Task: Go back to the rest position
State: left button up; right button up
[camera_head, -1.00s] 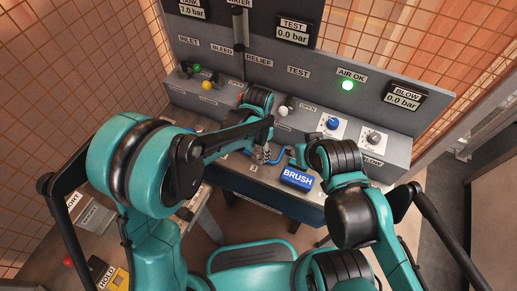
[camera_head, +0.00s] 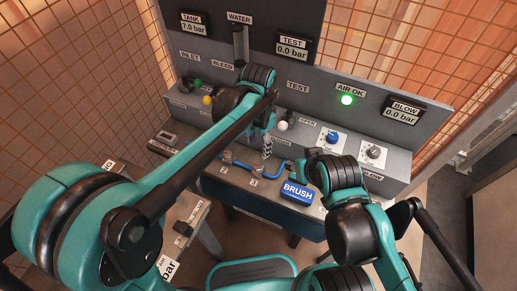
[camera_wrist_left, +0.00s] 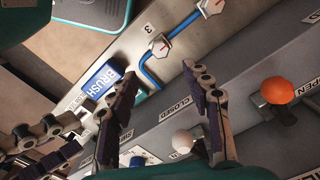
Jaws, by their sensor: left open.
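My left gripper (camera_head: 266,148) hangs over the bench of the test panel in the head view, near the white knob (camera_head: 282,125). In the left wrist view its two fingers (camera_wrist_left: 158,76) are spread apart with nothing between them. The bench top with a blue line lies beyond them. My right gripper (camera_head: 303,163) is mostly hidden by its own wrist in the head view, beside the blue BRUSH block (camera_head: 297,191). Dark jointed fingers, apparently the right gripper's, show at the lower left of the wrist view; their opening is unclear.
The AIR OK lamp (camera_head: 347,100) glows green. The blue line (camera_head: 262,172) runs along the bench. Mesh fencing (camera_head: 80,80) stands on both sides.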

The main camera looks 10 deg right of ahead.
dwell(0.5)
pick_arm(q)
jog(key=s+a+r+n+t, duration=0.1)
jog(key=s+a+n+t, duration=0.2)
jog(key=a, duration=1)
jog(key=s+a+r+n+t, duration=0.2)
jog(key=s+a+n+t, duration=0.2)
jog(key=s+a+n, duration=0.3)
jog(key=a+n, duration=0.2)
jog(key=a, duration=0.3)
jog(key=shift+s+a, duration=0.2)
jog(key=shift+a, duration=0.2)
